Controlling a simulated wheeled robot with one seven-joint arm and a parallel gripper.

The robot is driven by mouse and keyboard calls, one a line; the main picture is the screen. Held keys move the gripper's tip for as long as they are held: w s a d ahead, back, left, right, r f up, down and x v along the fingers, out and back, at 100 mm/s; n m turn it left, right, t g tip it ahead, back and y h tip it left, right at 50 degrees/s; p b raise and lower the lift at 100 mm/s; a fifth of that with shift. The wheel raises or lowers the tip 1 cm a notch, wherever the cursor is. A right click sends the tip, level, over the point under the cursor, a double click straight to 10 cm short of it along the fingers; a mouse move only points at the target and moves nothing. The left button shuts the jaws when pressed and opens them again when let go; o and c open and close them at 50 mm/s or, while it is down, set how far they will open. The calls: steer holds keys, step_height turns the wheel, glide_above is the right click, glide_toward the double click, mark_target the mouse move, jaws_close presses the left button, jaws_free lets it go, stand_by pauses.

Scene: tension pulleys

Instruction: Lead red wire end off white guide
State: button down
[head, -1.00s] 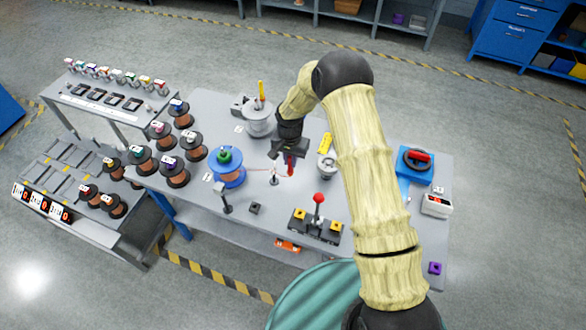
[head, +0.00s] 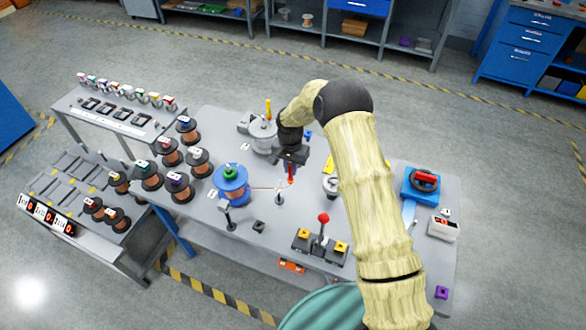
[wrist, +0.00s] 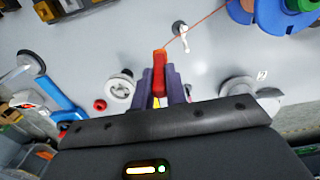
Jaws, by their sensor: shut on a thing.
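The red wire end (wrist: 159,75) is a red block between the purple fingers of my gripper (wrist: 160,97), which is shut on it. In the head view my gripper (head: 290,168) holds the red wire end (head: 290,174) above the table. The thin red wire (wrist: 207,20) runs from the blue spool (wrist: 268,14) to it. The small white guide (wrist: 183,38) stands just beyond the red end in the wrist view; the wire passes at or over its top. I cannot tell whether the wire still sits in it. The blue spool (head: 231,192) is left of the gripper in the head view.
A red-knobbed lever box (head: 320,245) stands at the table's front. A grey pulley (head: 263,136) is behind. Several copper spools (head: 150,176) stand at the left. A blue device with a red handle (head: 422,185) is at the right. A white pulley (wrist: 120,89) is close to the gripper.

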steer(key=shift+w+a+b, duration=0.2)
steer(key=shift+a, duration=0.4)
steer(key=shift+w+a+b, duration=0.15)
steer(key=shift+w+a, duration=0.05)
steer(key=shift+a, duration=0.4)
steer(key=shift+a, duration=0.1)
steer(key=w+a+b, duration=0.2)
steer(key=a, duration=0.5)
steer(key=shift+w, duration=0.3)
